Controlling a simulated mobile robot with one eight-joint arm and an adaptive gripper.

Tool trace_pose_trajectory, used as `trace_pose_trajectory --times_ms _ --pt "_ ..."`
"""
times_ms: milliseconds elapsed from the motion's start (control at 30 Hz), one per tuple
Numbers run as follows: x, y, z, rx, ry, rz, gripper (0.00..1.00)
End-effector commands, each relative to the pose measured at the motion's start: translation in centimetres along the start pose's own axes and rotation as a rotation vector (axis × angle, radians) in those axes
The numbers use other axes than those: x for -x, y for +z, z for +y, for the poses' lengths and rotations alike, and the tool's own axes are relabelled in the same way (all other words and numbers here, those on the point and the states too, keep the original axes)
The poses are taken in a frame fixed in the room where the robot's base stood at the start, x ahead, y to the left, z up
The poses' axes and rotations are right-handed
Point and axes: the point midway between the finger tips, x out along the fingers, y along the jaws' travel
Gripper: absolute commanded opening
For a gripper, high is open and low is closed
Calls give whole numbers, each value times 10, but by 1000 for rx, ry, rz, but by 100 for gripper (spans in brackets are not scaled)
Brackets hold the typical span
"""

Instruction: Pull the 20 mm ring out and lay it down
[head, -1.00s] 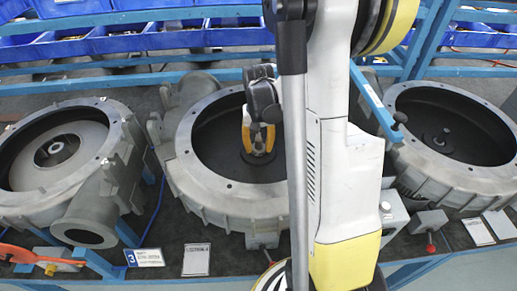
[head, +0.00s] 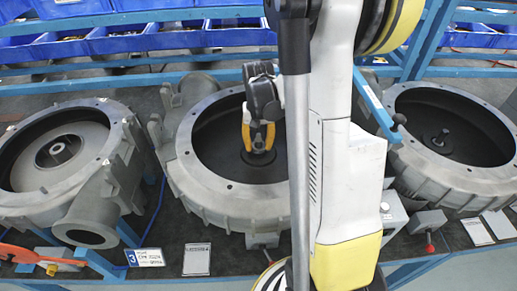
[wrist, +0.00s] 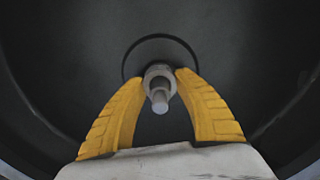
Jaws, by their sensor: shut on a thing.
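My gripper (head: 258,145) reaches down into the open middle blower housing (head: 185,152). In the wrist view its two yellow fingers (wrist: 162,78) are shut on a small grey ring (wrist: 159,71). The ring sits around a light metal shaft (wrist: 159,104) whose end points toward the camera. The shaft rises from the middle of the dark housing floor, inside a thin dark circle. The fingertips press on the ring's left and right sides. In the head view the fingers hide the ring and shaft.
A left housing (head: 100,106) holds a grey wheel. A right housing (head: 410,165) has a bare shaft stub (head: 440,136). Blue bins (head: 130,40) line the back. Blue frame bars surround the bench. Label cards (head: 196,259) lie along the front. The housing wall rings my gripper.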

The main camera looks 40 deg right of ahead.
Motion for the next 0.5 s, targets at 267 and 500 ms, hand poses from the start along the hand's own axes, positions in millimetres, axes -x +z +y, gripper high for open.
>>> trace_pose_trajectory --times_ms 267,500 --pt "16 0 0 0 0 0 0" --pt "29 0 0 0 0 0 0"
